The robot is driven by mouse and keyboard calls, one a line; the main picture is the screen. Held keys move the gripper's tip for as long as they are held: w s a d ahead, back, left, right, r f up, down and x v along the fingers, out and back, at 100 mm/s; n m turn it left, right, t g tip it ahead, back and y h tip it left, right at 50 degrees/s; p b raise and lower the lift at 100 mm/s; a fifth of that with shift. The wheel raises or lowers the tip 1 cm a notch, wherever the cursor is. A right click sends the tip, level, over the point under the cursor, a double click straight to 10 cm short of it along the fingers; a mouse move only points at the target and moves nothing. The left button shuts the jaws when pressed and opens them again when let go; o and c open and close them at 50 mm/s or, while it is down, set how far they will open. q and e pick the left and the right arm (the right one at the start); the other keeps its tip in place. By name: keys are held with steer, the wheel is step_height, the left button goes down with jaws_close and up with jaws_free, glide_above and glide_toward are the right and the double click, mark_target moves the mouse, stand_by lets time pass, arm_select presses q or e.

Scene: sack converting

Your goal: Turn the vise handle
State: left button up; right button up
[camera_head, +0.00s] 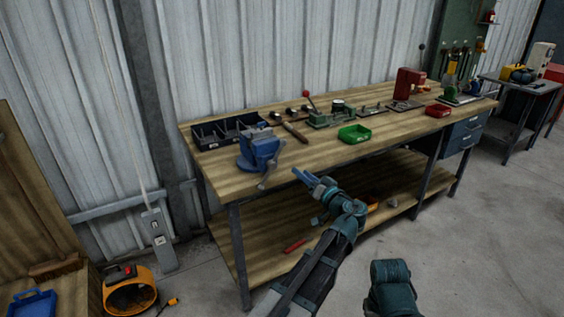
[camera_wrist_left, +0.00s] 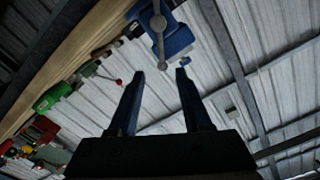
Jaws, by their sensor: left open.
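A blue vise (camera_head: 259,148) stands at the left front corner of the wooden workbench (camera_head: 330,152). Its grey metal handle (camera_head: 268,176) hangs at a slant from the front of the vise, over the bench edge. My left gripper (camera_head: 303,175) is in front of the bench, to the right of the handle and apart from it. In the left wrist view the two fingers (camera_wrist_left: 160,75) are spread with nothing between them. The vise (camera_wrist_left: 176,38) and its handle (camera_wrist_left: 158,25) show beyond the fingertips there. My right gripper does not show in either view.
A black divided bin (camera_head: 228,131) sits behind the vise. A hammer (camera_head: 294,132), a green tray (camera_head: 355,134) and a red tray (camera_head: 438,110) lie along the bench. A lower shelf (camera_head: 265,240) runs underneath. An orange reel (camera_head: 130,290) stands on the floor at left.

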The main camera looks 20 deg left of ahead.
mark_target(280, 152)
arm_select(q)
steer(key=shift+w+a+r, duration=0.1)
steer(key=shift+w+r, duration=0.15)
steer(key=shift+w, duration=0.05)
steer(key=x, duration=1.3)
steer(key=shift+w+a+r, duration=0.2)
steer(key=shift+a, duration=0.05)
jaws_close()
stand_by(0.9)
